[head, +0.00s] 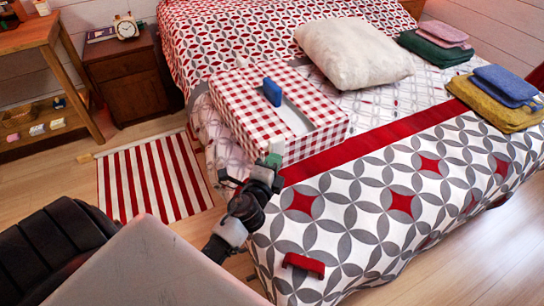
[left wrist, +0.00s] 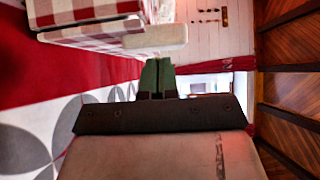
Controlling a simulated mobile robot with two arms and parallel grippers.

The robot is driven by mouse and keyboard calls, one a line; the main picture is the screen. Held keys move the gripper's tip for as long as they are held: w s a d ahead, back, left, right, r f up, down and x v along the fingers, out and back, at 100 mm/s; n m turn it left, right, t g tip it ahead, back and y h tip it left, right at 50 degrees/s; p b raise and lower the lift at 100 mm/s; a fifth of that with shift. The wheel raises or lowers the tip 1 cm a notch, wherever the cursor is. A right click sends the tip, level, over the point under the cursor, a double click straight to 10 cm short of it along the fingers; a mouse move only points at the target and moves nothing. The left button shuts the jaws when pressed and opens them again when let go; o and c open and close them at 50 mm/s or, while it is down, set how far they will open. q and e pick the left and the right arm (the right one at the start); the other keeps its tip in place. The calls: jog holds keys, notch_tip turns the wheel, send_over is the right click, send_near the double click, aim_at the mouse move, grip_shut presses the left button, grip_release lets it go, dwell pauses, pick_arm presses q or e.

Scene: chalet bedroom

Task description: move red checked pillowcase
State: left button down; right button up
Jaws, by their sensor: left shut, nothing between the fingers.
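The red checked pillowcase (head: 236,112) lies on the bed as a thick, box-like shape with a pale slot-like area on top. A small blue object (head: 272,92) is on its upper face. My left gripper (head: 273,154) is at the pillowcase's near lower edge, beside the bed. Its green fingers (left wrist: 157,76) are shut together with nothing between them. In the left wrist view a checked surface (left wrist: 85,12) and a pale edge are at the top, just beyond the fingertips. I cannot tell whether they touch. My right gripper is not in view.
A cream pillow (head: 355,53) lies behind the pillowcase. Folded green and pink cloths (head: 437,47) and yellow and blue cloths (head: 497,100) lie at the right. A nightstand (head: 128,82) with a clock and a striped rug (head: 150,180) are left of the bed.

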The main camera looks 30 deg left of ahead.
aim_at(252, 126)
pick_arm(q)
jog(key=shift+w+a, duration=0.3)
jog(key=shift+a, duration=0.15)
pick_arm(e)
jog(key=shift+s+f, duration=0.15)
pick_arm(q)
jog(key=shift+w+a, duration=0.2)
jog(key=shift+a, duration=0.1)
jog(key=w+a, duration=0.1)
jog(key=a, duration=0.1)
jog(key=w+a, duration=0.2)
jog(key=a, duration=0.1)
jog(key=w+a, duration=0.2)
jog(key=shift+a, duration=0.25)
jog(key=w+a, duration=0.2)
jog(key=a, duration=0.1)
jog(key=a+b, duration=0.1)
jog(key=shift+w+a, duration=0.2)
jog(key=shift+w, duration=0.2)
jog(key=shift+w+a, duration=0.15)
jog(key=shift+a, duration=0.15)
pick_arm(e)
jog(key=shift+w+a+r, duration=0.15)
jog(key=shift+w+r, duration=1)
pick_arm(q)
jog(key=shift+d, duration=0.15)
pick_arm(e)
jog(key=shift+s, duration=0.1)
